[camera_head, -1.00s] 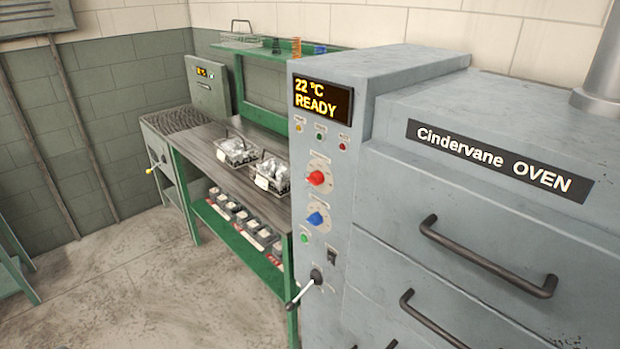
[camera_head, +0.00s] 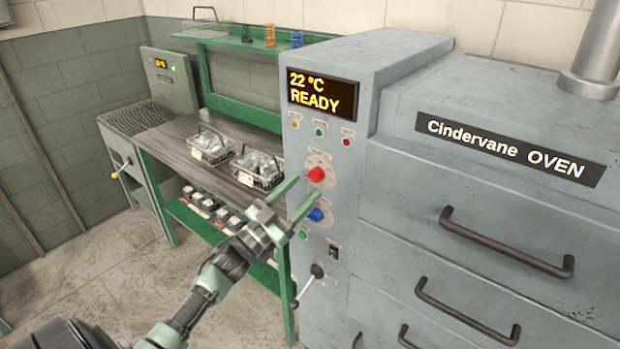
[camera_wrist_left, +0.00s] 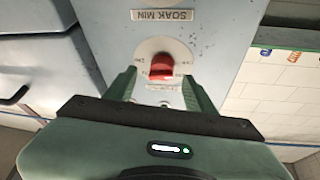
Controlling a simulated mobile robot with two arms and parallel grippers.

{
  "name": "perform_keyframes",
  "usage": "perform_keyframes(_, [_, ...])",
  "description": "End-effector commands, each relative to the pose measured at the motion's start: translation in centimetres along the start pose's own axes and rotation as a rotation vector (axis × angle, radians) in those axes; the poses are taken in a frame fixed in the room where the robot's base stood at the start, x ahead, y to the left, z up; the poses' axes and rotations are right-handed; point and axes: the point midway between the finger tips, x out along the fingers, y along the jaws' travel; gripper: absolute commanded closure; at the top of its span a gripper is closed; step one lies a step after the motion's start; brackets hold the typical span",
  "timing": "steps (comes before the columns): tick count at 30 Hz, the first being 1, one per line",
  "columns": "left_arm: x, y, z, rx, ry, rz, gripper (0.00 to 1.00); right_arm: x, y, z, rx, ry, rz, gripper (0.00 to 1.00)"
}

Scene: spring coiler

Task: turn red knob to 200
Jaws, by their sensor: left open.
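The red knob (camera_head: 316,174) sits on a round white dial on the oven's grey control panel (camera_head: 345,135), above the blue knob (camera_head: 316,215). My left gripper (camera_head: 307,187) is open and empty, its two green fingers pointing at the panel just in front of the red knob. In the left wrist view, upside down, the red knob (camera_wrist_left: 161,66) shows between the two fingertips (camera_wrist_left: 160,78), apart from both. The dial numbers are too small to read, and I cannot tell the knob's exact setting. My right gripper is out of view.
The oven display (camera_head: 322,93) reads 22 °C READY. A green button (camera_head: 303,235), a black switch (camera_head: 333,251) and a lever (camera_head: 317,270) lie below the knobs. Wire baskets (camera_head: 258,168) stand on the bench at left. Drawer handles (camera_head: 505,243) stick out at right.

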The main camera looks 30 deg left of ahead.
Motion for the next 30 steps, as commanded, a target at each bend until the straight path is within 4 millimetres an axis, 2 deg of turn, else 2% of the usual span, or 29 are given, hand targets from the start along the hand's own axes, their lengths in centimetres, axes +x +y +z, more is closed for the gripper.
perform_keyframes(1, [1.0,-0.1,-0.3,0.000,0.001,-0.002,0.45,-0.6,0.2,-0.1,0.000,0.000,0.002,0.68])
perform_keyframes(6, [2.8,-0.1,-0.1,-0.001,-0.001,-0.002,0.45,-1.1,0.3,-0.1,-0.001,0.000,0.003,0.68])
perform_keyframes(17, [3.3,0.0,0.1,0.000,-0.003,-0.001,0.45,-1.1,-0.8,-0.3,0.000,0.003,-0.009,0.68])
perform_keyframes(21, [3.3,0.0,0.1,0.000,-0.003,-0.001,0.84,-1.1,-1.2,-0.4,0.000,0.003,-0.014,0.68])
perform_keyframes(23, [3.3,0.0,0.1,0.000,-0.003,-0.002,1.00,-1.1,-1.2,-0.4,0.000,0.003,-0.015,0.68])
perform_keyframes(30, [3.3,-0.1,0.1,0.016,-0.004,0.005,1.00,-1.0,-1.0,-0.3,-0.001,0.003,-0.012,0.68])
